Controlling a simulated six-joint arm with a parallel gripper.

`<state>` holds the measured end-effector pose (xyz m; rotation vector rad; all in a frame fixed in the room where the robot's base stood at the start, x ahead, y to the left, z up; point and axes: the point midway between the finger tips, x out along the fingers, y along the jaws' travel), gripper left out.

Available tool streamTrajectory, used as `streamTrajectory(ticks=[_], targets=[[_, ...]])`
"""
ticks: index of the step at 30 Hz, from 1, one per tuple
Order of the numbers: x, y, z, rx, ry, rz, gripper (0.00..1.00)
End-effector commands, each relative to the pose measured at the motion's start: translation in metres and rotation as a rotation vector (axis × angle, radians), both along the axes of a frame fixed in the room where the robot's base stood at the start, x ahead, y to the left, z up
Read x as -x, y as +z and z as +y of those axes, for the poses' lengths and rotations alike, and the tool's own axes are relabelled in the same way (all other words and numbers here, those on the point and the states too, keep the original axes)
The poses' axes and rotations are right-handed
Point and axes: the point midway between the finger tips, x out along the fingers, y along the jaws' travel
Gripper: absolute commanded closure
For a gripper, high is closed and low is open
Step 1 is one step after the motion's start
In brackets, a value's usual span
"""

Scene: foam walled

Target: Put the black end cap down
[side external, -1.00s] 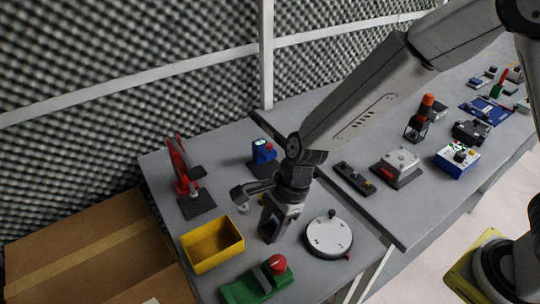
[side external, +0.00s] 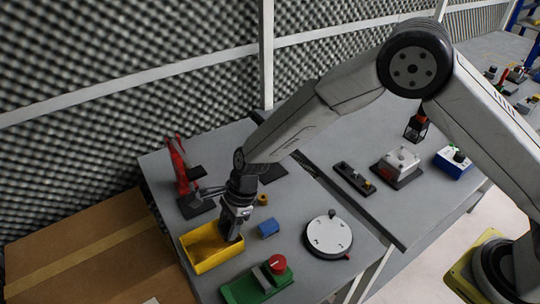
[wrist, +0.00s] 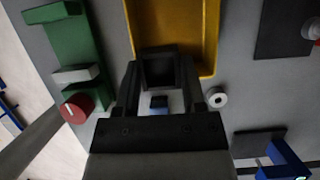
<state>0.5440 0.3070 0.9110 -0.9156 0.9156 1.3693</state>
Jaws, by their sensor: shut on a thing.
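The black end cap (wrist: 158,68) is a small, dark, hollow square piece. In the wrist view it sits between the tips of my gripper (wrist: 160,75), which is shut on it. In the side view my gripper (side external: 231,237) points down at the right part of the yellow bin (side external: 193,256), and the cap is hard to tell from the dark fingers. In the wrist view the cap overlaps the near end of the yellow bin (wrist: 209,40). I cannot tell whether the cap touches the bin.
A blue block (side external: 268,228) and a small brass ring (side external: 263,199) lie right of my gripper. A round white disc (side external: 329,235) is farther right. A green fixture with a red knob (side external: 277,263) stands in front. A red clamp (side external: 180,165) stands behind the bin.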

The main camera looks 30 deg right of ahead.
Motion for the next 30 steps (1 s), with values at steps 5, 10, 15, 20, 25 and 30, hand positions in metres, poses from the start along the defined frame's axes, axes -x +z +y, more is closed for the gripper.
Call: streamTrajectory(ticks=[5, 10, 15, 20, 25, 30], targets=[[-0.009, -0.012, 0.005, 0.000, -0.001, 0.000, 1.00], [-0.011, -0.015, 0.006, 0.000, -0.001, 0.000, 1.00], [-0.012, -0.016, 0.007, 0.000, -0.001, 0.000, 1.00], [-0.016, -0.025, 0.009, 0.000, -0.001, 0.002, 1.00], [-0.015, -0.044, 0.009, 0.000, -0.001, 0.004, 1.00], [-0.016, -0.052, 0.009, 0.000, 0.000, 0.000, 1.00]])
